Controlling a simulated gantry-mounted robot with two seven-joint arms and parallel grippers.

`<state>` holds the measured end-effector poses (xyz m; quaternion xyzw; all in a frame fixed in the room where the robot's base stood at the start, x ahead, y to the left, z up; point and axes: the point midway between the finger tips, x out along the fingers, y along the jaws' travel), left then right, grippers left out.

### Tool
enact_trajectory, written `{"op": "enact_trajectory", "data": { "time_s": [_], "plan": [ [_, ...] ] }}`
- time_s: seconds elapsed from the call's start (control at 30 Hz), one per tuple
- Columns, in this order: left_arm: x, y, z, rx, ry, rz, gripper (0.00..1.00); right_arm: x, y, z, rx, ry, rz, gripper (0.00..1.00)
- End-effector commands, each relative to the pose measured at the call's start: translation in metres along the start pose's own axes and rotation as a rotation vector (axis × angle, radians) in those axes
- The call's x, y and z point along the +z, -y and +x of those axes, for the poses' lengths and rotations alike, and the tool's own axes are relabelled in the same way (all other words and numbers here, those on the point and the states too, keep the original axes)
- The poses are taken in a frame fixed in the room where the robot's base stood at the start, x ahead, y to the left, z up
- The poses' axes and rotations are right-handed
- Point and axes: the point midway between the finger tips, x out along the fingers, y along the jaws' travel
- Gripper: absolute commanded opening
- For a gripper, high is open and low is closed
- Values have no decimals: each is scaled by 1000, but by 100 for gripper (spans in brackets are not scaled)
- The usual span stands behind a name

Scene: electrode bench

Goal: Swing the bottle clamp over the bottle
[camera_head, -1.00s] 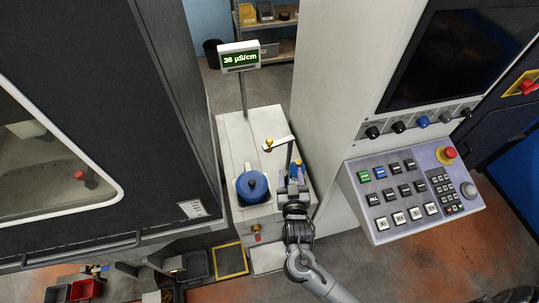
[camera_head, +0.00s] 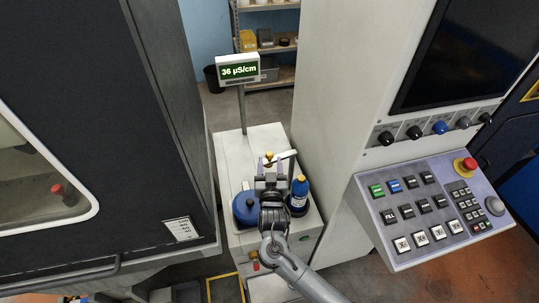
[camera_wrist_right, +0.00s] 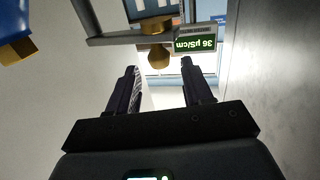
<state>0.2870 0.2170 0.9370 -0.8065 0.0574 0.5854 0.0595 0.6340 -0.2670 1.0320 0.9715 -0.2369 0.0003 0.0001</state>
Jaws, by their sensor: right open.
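The bottle clamp is a pale bar (camera_head: 285,155) on a post, with a brass-yellow knob (camera_head: 269,156) at its left end in the head view. The blue bottle (camera_head: 299,195) with a yellow cap stands upright to the right of my gripper; the clamp's knob end is away from it, to the upper left. My right gripper (camera_head: 269,164) is open at the knob. In the right wrist view the knob (camera_wrist_right: 158,56) shows between and just beyond the spread fingertips (camera_wrist_right: 160,68), with the clamp bar (camera_wrist_right: 115,40) beside it. Contact cannot be told. My left gripper is out of view.
A meter display (camera_head: 238,71) reading 36 µS/cm stands on a pole behind. A tall white cabinet with a button panel (camera_head: 432,210) bounds the right, a dark machine the left.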

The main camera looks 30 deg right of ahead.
Motion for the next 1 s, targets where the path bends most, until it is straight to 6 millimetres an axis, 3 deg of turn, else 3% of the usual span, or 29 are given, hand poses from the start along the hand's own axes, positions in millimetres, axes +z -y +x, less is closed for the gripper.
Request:
{"op": "enact_trajectory", "data": {
  "time_s": [0.3,0.73,1.0],
  "plan": [
    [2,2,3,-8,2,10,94,0,0,39,-1,0,-1,50],
    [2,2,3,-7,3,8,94,0,0,46,-1,1,1,50],
    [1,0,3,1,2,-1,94,0,0,45,-1,1,0,10]
  ]
}}
